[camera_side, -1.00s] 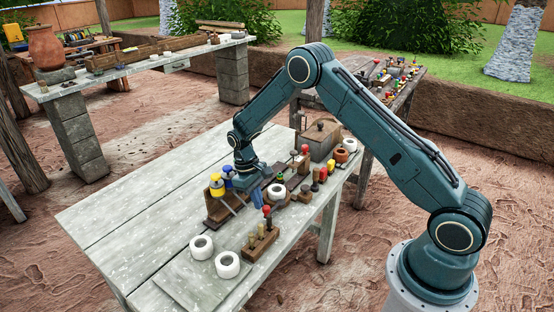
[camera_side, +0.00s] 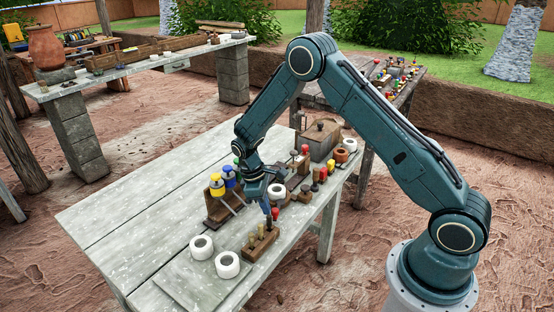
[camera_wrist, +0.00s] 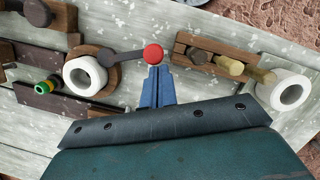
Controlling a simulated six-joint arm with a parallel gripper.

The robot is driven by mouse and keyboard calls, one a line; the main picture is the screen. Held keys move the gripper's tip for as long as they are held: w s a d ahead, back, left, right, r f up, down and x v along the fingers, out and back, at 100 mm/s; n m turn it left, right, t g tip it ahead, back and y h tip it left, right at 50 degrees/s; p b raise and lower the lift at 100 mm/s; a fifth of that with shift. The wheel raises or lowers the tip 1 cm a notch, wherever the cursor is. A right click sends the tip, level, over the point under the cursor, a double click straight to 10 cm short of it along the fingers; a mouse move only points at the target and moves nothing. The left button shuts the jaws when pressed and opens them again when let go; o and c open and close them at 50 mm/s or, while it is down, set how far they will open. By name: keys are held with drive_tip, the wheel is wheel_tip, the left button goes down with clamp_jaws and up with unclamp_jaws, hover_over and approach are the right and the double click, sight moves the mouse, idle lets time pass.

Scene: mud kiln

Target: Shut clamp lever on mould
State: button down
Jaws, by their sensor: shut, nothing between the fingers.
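The clamp lever is a dark bar (camera_wrist: 124,58) ending in a red ball knob (camera_wrist: 153,54) in the wrist view. It reaches right from beside a white ring (camera_wrist: 85,76) on a round brown wooden base, which looks like the mould. The ring also shows in the side view (camera_side: 277,191). My gripper (camera_wrist: 156,70) has its blue fingers closed together, with the tips right at the red knob. I cannot tell if they touch it. In the side view my gripper (camera_side: 270,207) points down near the small red knob, which it partly hides.
A wooden rack with pegs (camera_wrist: 215,60) lies close to the right of the knob in the wrist view. Two loose white rings (camera_side: 215,255) stand near the table's front. Yellow and blue bottles (camera_side: 222,183) stand left of my gripper. The left tabletop (camera_side: 140,220) is clear.

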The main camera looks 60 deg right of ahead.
sight(276, 212)
drive_tip(key=s+n, duration=0.1)
drive_tip(key=n, duration=0.1)
drive_tip(key=s+d+n+h, duration=0.1)
drive_tip(key=s+n, duration=0.1)
drive_tip(key=shift+s+n+t, duration=0.2)
drive_tip(key=shift+n+t, duration=0.1)
drive_tip(key=shift+n, duration=0.1)
drive_tip(key=shift+s+d, duration=0.15)
drive_tip(key=shift+s, duration=0.15)
drive_tip(key=shift+r, duration=0.1)
drive_tip(key=v, duration=1)
drive_tip(key=shift+s, duration=0.15)
idle(0.5)
